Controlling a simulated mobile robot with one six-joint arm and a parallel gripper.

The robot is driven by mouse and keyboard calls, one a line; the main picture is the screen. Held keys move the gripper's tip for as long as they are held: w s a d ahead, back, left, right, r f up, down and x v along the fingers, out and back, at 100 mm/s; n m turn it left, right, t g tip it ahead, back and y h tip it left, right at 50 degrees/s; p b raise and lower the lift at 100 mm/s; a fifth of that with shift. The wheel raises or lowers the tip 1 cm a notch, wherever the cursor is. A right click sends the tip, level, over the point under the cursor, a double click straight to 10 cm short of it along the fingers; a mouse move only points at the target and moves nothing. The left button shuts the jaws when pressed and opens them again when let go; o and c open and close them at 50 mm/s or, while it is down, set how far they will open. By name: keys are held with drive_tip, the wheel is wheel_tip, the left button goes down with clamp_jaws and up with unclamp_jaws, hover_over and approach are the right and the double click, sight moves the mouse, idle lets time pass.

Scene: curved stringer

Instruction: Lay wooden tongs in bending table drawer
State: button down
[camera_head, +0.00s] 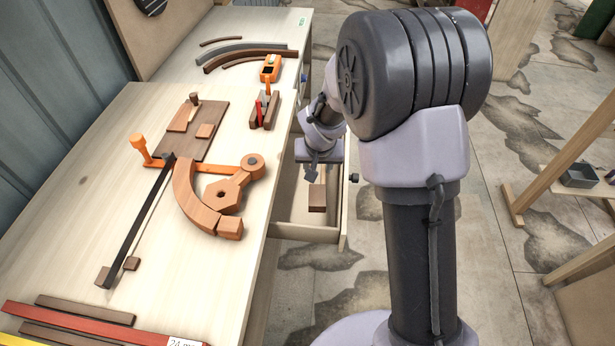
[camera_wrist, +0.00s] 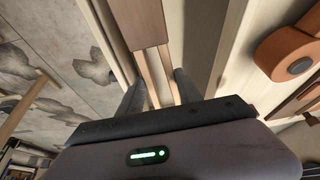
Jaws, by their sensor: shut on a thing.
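The bending table drawer (camera_head: 305,233) is pulled out from the right side of the bending table (camera_head: 235,285). My gripper (camera_head: 313,176) is over the open drawer, pointing down. It is shut on the wooden tongs (camera_head: 317,198), whose brown block end shows inside the drawer outline. In the wrist view the fingers of my gripper (camera_wrist: 158,84) are on either side of the tongs' pale legs, and the brown end of the tongs (camera_wrist: 140,22) reaches away between the drawer's walls. I cannot tell whether the tongs touch the drawer floor. My arm hides the drawer's far part.
On the table are an orange-and-wood bending jig (camera_head: 215,195), a long dark bar (camera_head: 140,220), an orange meter (camera_head: 270,68) and curved strips (camera_head: 245,57). A wooden stand (camera_head: 565,165) is at the right. The floor between is clear.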

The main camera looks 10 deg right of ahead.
drive_tip(key=w+f+m+b, duration=0.1)
drive_tip(key=w+f, duration=0.2)
drive_tip(key=w, duration=0.1)
drive_tip(key=b, duration=0.5)
approach(316, 182)
drive_tip(key=shift+h, duration=0.3)
wheel_tip(316, 182, down, 5)
drive_tip(key=shift+w+f, duration=0.1)
drive_tip(key=shift+w, duration=0.1)
drive_tip(key=c, duration=0.8)
unclamp_jaws()
